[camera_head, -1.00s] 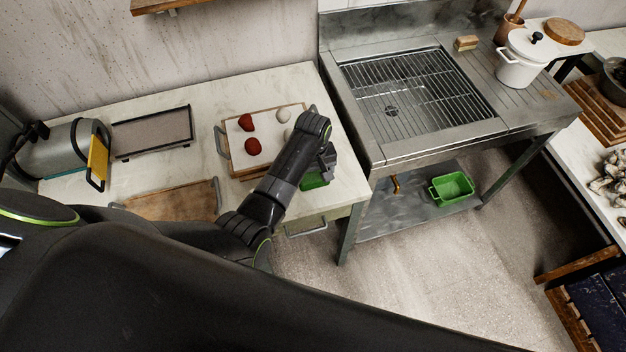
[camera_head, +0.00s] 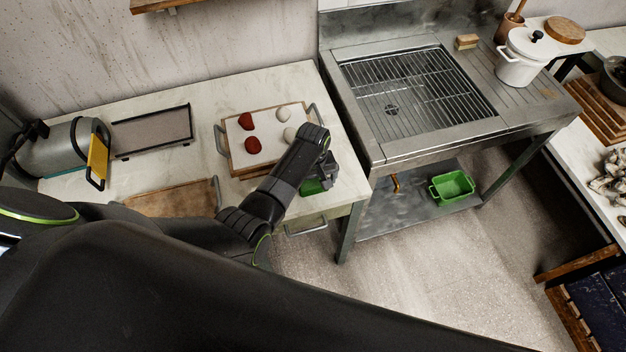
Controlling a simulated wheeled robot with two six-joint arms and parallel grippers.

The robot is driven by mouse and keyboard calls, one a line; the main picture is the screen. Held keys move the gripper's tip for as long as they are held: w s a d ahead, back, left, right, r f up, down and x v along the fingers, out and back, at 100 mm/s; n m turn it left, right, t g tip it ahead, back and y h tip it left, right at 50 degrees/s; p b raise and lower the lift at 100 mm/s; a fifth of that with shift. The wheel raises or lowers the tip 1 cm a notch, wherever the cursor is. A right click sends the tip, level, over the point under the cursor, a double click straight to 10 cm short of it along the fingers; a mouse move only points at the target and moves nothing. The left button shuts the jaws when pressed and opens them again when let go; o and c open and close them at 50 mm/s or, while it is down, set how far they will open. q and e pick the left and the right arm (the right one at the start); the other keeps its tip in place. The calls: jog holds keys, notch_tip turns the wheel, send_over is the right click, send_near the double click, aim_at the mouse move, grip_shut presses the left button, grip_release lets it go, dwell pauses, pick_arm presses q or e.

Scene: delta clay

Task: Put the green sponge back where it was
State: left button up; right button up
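The green sponge (camera_head: 312,187) lies at the right front part of the marble-topped counter, partly hidden by my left gripper. My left gripper (camera_head: 327,178) is at the sponge, over its right side. Its fingers are too small and dark to show whether they are open or closed on the sponge. My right gripper is not in view.
A tray (camera_head: 236,150) with red and white lumps stands behind my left arm. A wooden board (camera_head: 172,202), a dark flat tray (camera_head: 152,132) and a yellow-handled item (camera_head: 97,160) are to the left. The metal sink (camera_head: 415,90) is right; a green basket (camera_head: 452,186) sits below.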

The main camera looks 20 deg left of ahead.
pick_arm(q)
jog(key=shift+r, duration=0.75)
notch_tip(320, 180, up, 11)
jog(key=shift+f, duration=0.1)
dwell(0.3)
